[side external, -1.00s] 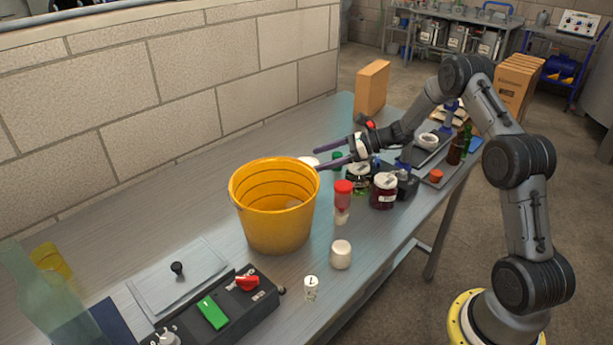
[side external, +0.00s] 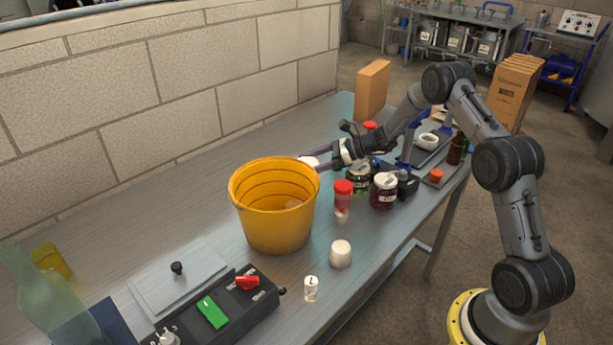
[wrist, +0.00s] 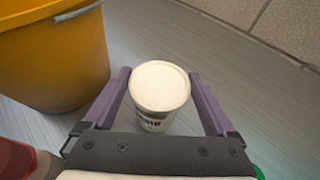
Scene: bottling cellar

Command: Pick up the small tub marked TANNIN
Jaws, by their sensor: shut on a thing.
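A small white tub (wrist: 159,88) with a round pale lid stands between the two purple fingers of my gripper (wrist: 160,80) in the wrist view. Dark lettering shows on its side, too foreshortened to read in full. My gripper is shut on the tub. In the side view only a white part of the tub (side external: 308,160) shows behind the bucket's rim, at the tips of my gripper (side external: 316,160). The tub's lower part is hidden there. I cannot see a gap between the tub and the table.
A yellow bucket (side external: 272,228) stands close to the tub on the near left. Jars, a red-capped shaker (side external: 343,188) and a black device crowd the table's right side. A cardboard box (side external: 372,90) stands at the back. The table along the wall is clear.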

